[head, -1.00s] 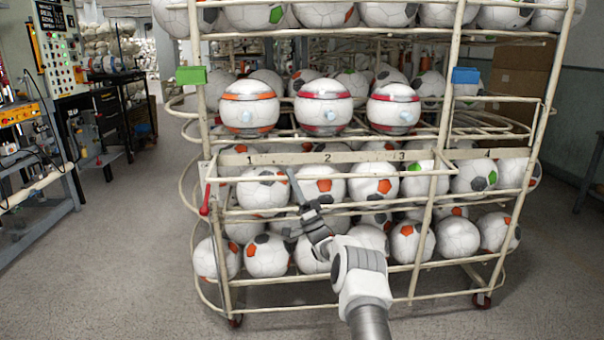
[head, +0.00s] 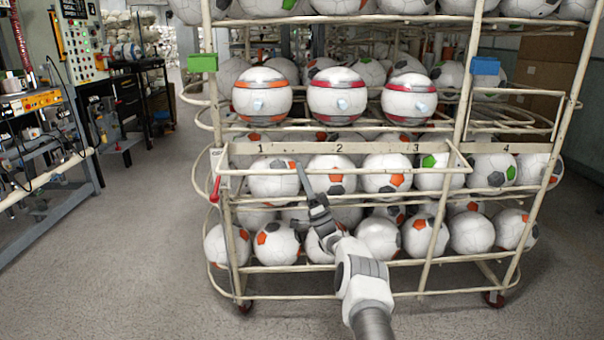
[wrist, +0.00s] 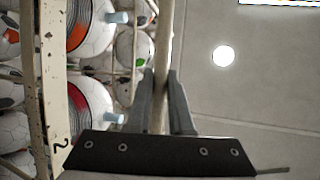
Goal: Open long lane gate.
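The long lane gate (head: 390,171) looks to be the pale wire frame standing out in front of the numbered strip (head: 385,147) on the ball rack. Its front bar runs level across lanes 1 to 3. My gripper (head: 299,168) is at this bar, between the numbers 1 and 2. In the wrist view, the two grey fingers (wrist: 160,78) lie close on either side of a pale bar (wrist: 164,35), seemingly shut on it. A red handle (head: 215,188) hangs at the rack's left post. The gate's hinges cannot be made out.
Balls fill the shelves above and below. Three striped balls (head: 337,96) with pale blue pegs sit just above the strip. A green block (head: 202,63) and a blue block (head: 486,66) are on the posts. The floor (head: 130,255) left of the rack is clear.

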